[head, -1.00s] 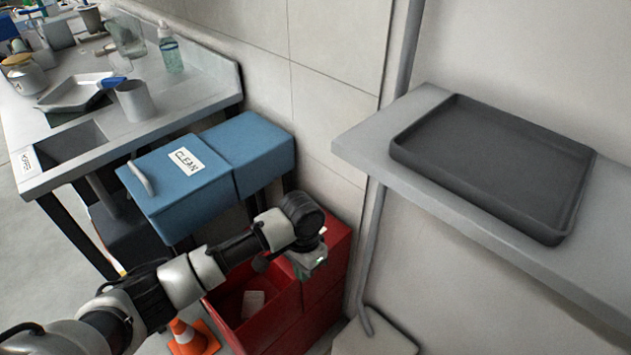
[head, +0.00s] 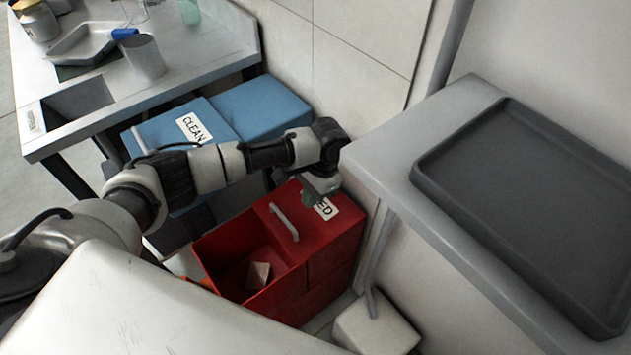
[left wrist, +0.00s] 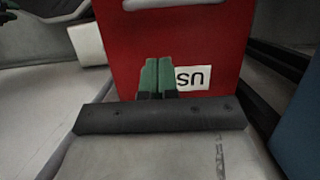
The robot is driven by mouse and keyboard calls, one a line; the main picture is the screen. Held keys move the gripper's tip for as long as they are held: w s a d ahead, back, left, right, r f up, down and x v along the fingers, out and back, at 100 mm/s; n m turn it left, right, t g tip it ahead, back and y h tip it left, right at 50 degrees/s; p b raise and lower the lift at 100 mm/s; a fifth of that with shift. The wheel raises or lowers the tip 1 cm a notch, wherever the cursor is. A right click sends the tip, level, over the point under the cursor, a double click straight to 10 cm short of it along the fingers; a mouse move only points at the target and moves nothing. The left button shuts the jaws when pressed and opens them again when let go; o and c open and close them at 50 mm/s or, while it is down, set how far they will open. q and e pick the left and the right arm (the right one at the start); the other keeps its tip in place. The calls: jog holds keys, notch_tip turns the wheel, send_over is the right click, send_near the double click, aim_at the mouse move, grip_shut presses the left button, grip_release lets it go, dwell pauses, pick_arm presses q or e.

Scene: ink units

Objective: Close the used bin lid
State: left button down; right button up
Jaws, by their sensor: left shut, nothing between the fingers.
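The red used bin (head: 218,249) stands on the floor below the shelf, with its left part open. Its red lid (head: 313,236) sits over the right part and carries a pale handle (head: 284,223) and a white label (head: 326,208). A pale block (head: 258,275) lies inside the open part. My left gripper (head: 318,197) is shut and empty, over the lid beside the label. In the left wrist view its green fingertips (left wrist: 158,76) overlap the lid (left wrist: 190,30) next to the label (left wrist: 192,78); contact cannot be told. My right gripper is not in view.
A blue bin (head: 263,108) marked CLEAN stands behind my left arm. A grey shelf (head: 392,150) with a dark tray (head: 530,205) juts out at the right. A white box (head: 375,325) stands on the floor beside the red bin. A sink counter (head: 195,60) is at upper left.

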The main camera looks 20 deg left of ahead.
aim_at(295, 226)
pick_arm(q)
jog(key=s+a+f, duration=0.1)
jog(key=s+f, duration=0.1)
jog(key=shift+s+a, duration=0.4)
jog(key=shift+s+a+f, duration=0.1)
jog(key=shift+s+a, duration=0.1)
jog(key=shift+s, duration=0.3)
jog(key=shift+p, duration=0.3)
jog(key=shift+s+a+p, duration=0.15)
jog(key=shift+s+p, duration=0.05)
jog(key=shift+p, duration=0.1)
jog(key=s+a+p, duration=0.4)
jog(key=s+p, duration=0.3)
jog(key=s, duration=0.1)
jog(key=s+a+p, duration=0.5)
jog(key=s+p, duration=0.2)
jog(key=s, duration=0.1)
jog(key=shift+s+a, duration=0.15)
jog(key=shift+a, duration=0.1)
